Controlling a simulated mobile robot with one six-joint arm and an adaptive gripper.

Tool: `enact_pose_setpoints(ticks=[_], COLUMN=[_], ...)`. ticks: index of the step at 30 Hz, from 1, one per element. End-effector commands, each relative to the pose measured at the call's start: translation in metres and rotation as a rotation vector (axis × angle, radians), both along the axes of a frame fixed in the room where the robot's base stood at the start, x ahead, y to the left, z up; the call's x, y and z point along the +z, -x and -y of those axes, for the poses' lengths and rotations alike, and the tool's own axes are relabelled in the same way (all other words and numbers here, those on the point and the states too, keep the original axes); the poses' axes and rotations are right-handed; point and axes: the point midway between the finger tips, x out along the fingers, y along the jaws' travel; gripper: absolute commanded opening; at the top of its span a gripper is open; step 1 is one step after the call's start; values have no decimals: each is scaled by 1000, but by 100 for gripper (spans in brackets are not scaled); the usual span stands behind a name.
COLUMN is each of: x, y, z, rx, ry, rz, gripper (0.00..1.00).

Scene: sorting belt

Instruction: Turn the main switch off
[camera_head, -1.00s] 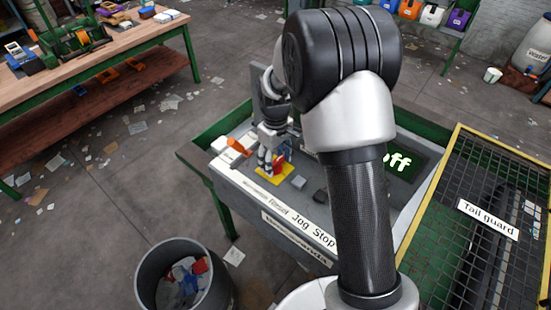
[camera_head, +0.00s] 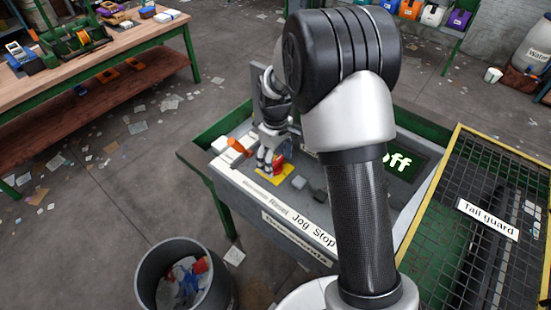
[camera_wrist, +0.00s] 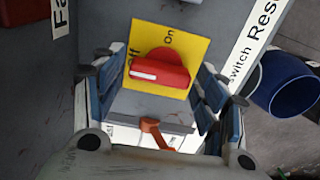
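The main switch is a red rotary knob (camera_wrist: 160,72) with a white stripe on a yellow plate (camera_wrist: 183,32). "On" is printed above the knob, and a partly hidden "off" is at its left in the wrist view. The stripe lies along the knob's left part. The knob (camera_head: 279,162) and yellow plate (camera_head: 289,170) also show in the head view, partly hidden by my gripper (camera_head: 268,157). In the wrist view my gripper (camera_wrist: 158,88) is open, its fingers apart on both sides of the knob. I cannot see finger contact.
An orange lever-like part (camera_head: 240,147) is beside the gripper at the console's left end. A green display (camera_head: 405,168) reading "off" is partly behind my arm. A tail guard mesh (camera_head: 470,240) is at right. A waste bin (camera_head: 170,250) stands below the console (camera_head: 235,185).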

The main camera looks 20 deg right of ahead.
Motion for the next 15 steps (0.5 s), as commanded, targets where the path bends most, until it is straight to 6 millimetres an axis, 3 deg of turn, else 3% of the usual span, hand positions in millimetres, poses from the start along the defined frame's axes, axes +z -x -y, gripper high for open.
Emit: enact_pose_setpoints(ticks=[15], x=[7], y=[0], z=[0], rx=[-2], ry=[-1], rz=[1], gripper=[75])
